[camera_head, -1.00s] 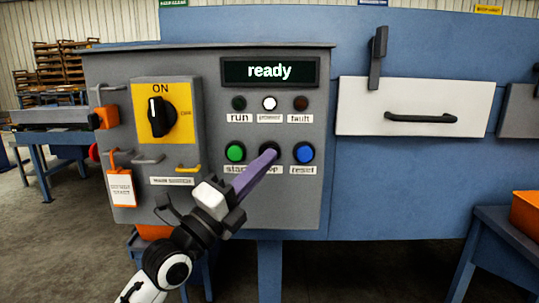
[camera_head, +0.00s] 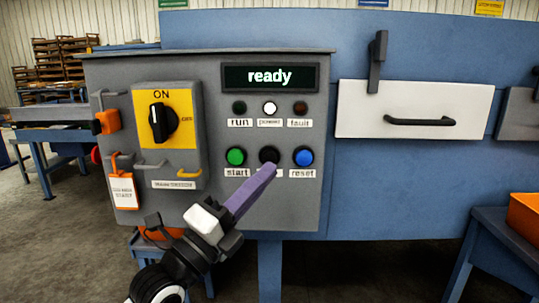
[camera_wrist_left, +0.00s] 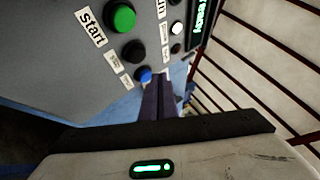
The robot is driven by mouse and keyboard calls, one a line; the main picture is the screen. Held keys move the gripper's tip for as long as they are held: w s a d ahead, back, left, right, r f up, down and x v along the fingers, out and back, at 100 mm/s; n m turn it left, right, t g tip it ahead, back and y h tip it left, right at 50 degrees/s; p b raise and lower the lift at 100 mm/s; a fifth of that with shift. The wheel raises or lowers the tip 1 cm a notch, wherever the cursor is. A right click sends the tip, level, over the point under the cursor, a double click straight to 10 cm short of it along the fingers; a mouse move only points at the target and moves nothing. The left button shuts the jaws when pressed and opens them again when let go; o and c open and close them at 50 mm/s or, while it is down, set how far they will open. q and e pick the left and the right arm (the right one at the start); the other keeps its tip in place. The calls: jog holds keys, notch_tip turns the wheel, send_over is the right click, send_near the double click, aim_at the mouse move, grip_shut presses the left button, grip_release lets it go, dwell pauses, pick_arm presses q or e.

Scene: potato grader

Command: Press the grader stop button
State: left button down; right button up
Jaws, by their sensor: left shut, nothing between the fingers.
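The black stop button (camera_head: 269,154) sits on the grey control panel (camera_head: 215,215) between the green start button (camera_head: 235,156) and the blue reset button (camera_head: 303,156). Its label is mostly hidden behind my fingers. My left gripper (camera_head: 270,170) is shut and empty, its purple fingertips just below the black button in the head view. In the left wrist view the black button (camera_wrist_left: 134,50) is clear of the fingers (camera_wrist_left: 158,82), with a visible gap. The display (camera_head: 270,77) reads "ready", and the white lamp (camera_head: 270,108) is lit. My right gripper is not in view.
A yellow main switch (camera_head: 163,117) with a black knob stands left on the panel, near an orange padlock (camera_head: 107,122) and a hanging tag (camera_head: 122,190). A white cover with a black handle (camera_head: 420,121) is to the right. An orange crate (camera_head: 525,215) stands at far right.

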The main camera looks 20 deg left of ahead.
pick_arm(q)
jog(key=shift+s+d, duration=0.25)
jog(key=shift+s, duration=0.7)
